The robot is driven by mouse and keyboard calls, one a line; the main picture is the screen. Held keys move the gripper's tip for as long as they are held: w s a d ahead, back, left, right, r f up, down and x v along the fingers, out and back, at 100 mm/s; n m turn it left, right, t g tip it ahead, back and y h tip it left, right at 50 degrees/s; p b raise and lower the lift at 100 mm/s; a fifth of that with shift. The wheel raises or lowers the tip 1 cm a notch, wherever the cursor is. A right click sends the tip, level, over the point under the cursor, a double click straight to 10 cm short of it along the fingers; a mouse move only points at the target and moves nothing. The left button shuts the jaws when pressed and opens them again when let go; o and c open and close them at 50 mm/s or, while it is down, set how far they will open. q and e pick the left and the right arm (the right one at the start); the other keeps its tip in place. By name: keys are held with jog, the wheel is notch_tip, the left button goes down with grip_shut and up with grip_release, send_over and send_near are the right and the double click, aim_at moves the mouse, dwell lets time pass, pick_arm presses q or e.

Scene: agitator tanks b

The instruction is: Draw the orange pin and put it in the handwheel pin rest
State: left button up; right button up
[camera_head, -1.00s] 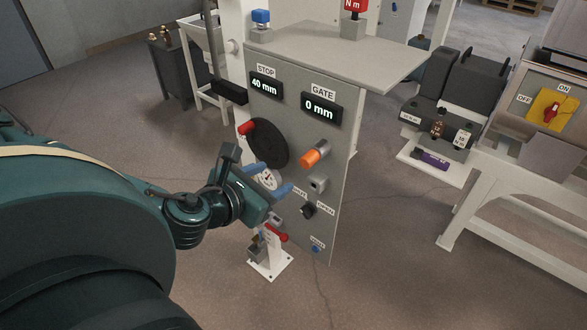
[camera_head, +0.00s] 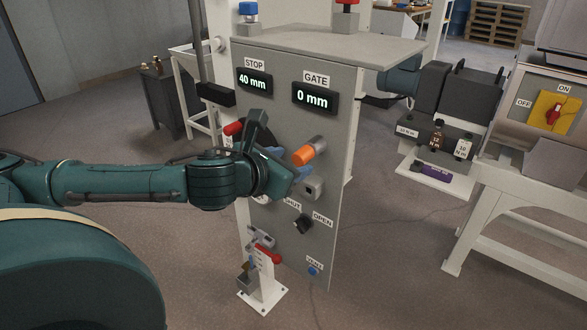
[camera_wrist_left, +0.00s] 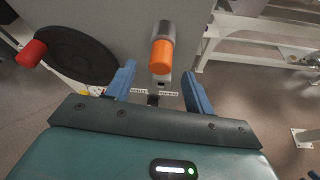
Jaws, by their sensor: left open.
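The orange pin (camera_head: 304,156) sits in a grey metal sleeve on the panel front, its orange end outward. My left gripper (camera_head: 291,165) is open in front of the panel, its blue fingers just beside and below the pin. In the left wrist view the pin (camera_wrist_left: 161,56) lies between and beyond the open fingertips (camera_wrist_left: 160,82), not gripped. The black handwheel with a red knob (camera_wrist_left: 31,53) is left of it there. In the head view my arm hides most of the wheel, with its red knob (camera_head: 234,128) showing. A grey socket block (camera_head: 313,188) is below the pin; I cannot tell whether it is the rest.
The panel (camera_head: 330,140) carries STOP 40 mm and GATE 0 mm displays. Below are a SHUT/OPEN switch (camera_head: 303,224), a blue button (camera_head: 312,271) and a red-handled lever (camera_head: 267,254). A white-framed bench (camera_head: 480,215) stands at right. Floor between is free.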

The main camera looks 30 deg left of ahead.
pick_arm(q)
jog(key=shift+x, duration=1)
jog(key=shift+c, duration=0.5)
jog(key=c, duration=0.9)
jog(key=o, duration=0.4)
jog(key=shift+c, duration=0.2)
grip_shut()
